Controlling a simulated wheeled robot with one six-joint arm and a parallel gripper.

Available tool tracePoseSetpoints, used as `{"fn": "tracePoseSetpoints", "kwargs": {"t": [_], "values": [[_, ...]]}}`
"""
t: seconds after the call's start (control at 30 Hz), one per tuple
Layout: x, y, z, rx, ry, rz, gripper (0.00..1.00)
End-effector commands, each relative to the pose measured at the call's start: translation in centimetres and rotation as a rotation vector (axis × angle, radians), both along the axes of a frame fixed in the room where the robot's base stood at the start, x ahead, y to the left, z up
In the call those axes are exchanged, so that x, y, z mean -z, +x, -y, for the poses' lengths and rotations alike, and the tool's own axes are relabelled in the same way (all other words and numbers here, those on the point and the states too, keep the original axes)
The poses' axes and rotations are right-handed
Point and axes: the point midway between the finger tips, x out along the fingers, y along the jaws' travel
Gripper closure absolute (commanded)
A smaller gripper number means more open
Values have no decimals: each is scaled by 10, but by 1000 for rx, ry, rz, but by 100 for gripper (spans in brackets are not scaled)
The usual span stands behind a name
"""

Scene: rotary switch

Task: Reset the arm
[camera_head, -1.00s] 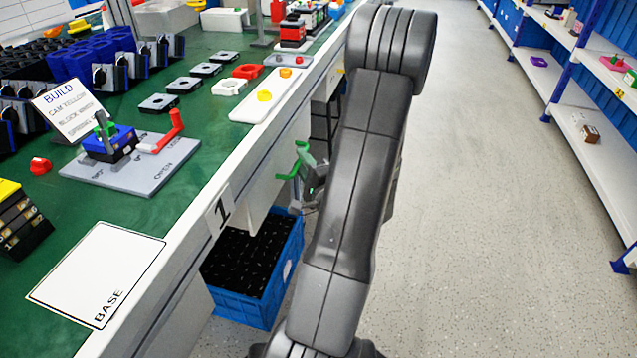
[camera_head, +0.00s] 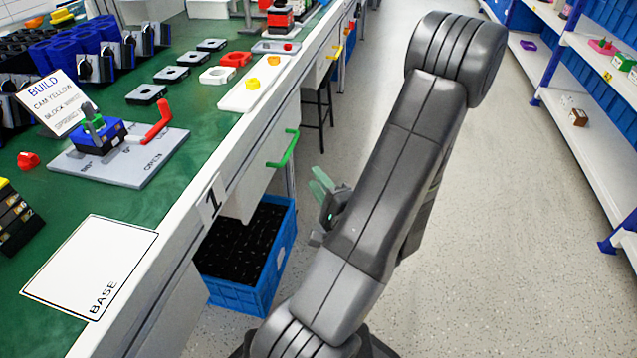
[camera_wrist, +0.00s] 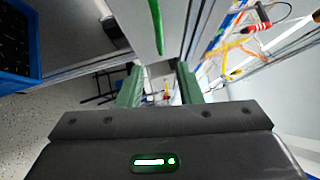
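My grey arm stands folded beside the bench, its elbow high in the head view. My gripper (camera_head: 319,182) hangs beside the arm, over the floor and to the right of the bench front. In the wrist view its two green fingers stand apart with nothing held between them (camera_wrist: 159,80). Much of the wrist and gripper body is hidden behind the arm link in the head view.
The green-topped bench (camera_head: 185,195) is to the left, with a grey fixture plate (camera_head: 140,170) on it. A green drawer handle (camera_head: 284,152) sticks out above a blue crate (camera_head: 240,290). Shelves (camera_head: 600,150) stand right; the aisle between is clear.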

Motion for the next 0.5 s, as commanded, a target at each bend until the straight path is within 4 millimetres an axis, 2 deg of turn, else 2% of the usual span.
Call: {"fn": "tracePoseSetpoints", "kwargs": {"t": [0.5], "values": [[0,3,-2,-2,-1,0,68]]}}
